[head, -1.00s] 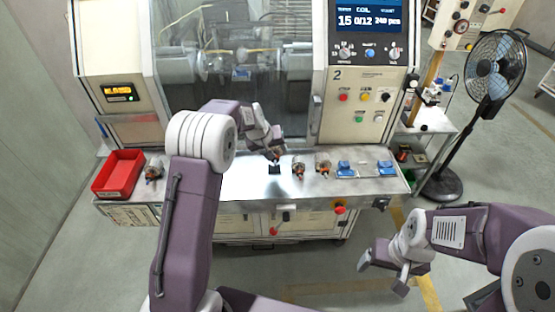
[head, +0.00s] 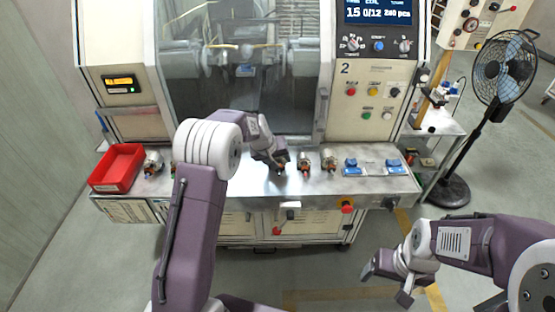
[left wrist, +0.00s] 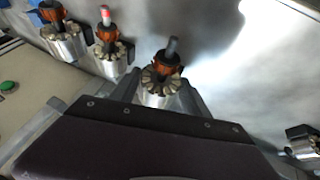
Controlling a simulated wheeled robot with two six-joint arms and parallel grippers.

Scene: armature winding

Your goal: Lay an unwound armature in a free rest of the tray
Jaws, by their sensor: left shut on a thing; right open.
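My left gripper (head: 276,166) is shut on an armature, low over the bench's metal top. In the left wrist view the held armature (left wrist: 160,80) shows a dark shaft, an orange band and a silver slotted end between the fingers. Two armatures stand to its right in the head view, a nearer one (head: 304,162) and a farther one (head: 329,160). Two blue rests, left (head: 352,167) and right (head: 394,166), are empty. Whether the held armature touches the surface beneath is unclear. My right gripper (head: 389,274) is open and empty, in front of the bench.
A red bin (head: 117,168) sits at the bench's left end, with an armature (head: 153,163) beside it. Another armature is mostly hidden behind my left arm. The winding machine (head: 365,88) rises behind. A fan (head: 497,75) stands at the right.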

